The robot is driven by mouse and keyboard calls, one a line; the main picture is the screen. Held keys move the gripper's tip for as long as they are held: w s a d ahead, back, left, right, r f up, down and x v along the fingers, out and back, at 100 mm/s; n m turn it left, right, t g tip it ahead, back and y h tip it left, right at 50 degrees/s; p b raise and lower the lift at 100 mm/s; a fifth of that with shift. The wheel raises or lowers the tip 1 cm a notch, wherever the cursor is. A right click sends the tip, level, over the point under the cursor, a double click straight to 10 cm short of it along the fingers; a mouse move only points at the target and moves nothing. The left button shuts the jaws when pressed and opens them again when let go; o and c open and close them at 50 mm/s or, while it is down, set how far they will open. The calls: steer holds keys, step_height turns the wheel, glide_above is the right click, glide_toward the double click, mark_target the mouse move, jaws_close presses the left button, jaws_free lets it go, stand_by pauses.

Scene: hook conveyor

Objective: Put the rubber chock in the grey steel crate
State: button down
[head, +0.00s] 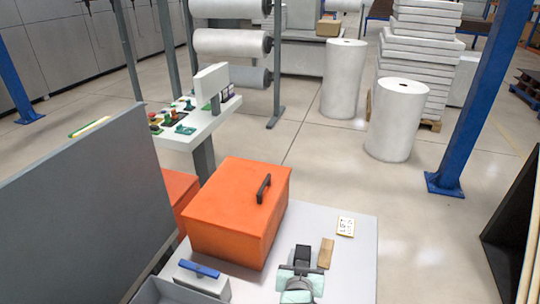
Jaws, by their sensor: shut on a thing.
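My gripper (300,271) is at the bottom of the head view, over the pale table top. It is shut on a small black block (303,254), which looks like the rubber chock. The block sticks out just beyond the fingers, and its near part is hidden by my gripper. I cannot tell whether it touches the table. A grey crate (158,291) shows at the bottom left edge, cut off by the frame. It is well to the left of my gripper, and its inside is mostly out of view.
An orange lidded box (232,212) with a black handle stands left of my gripper. A grey item with a blue bar (200,270) lies between crate and gripper. A wooden block (326,253) lies close right; a white card (345,226) lies beyond. The table's right side is clear.

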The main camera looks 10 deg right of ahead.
steer(key=s+a+f+n+y, duration=0.2)
steer(key=a+f, duration=0.1)
steer(key=a, duration=0.4)
steer(key=s+a+f+n+y, duration=0.1)
steer(key=s+a+f+y, duration=0.2)
steer(key=a, duration=0.5)
steer(key=s+r+p, duration=0.5)
steer(key=r+p, duration=0.5)
steer(key=p, duration=0.2)
steer(key=s+r+h+p, duration=0.1)
steer(key=s+r+p, duration=0.3)
steer(key=r+p, duration=0.7)
steer(key=shift+s+d+t+p, duration=0.3)
steer(key=shift+s+t+p, duration=0.1)
steer(key=shift+p, duration=0.65)
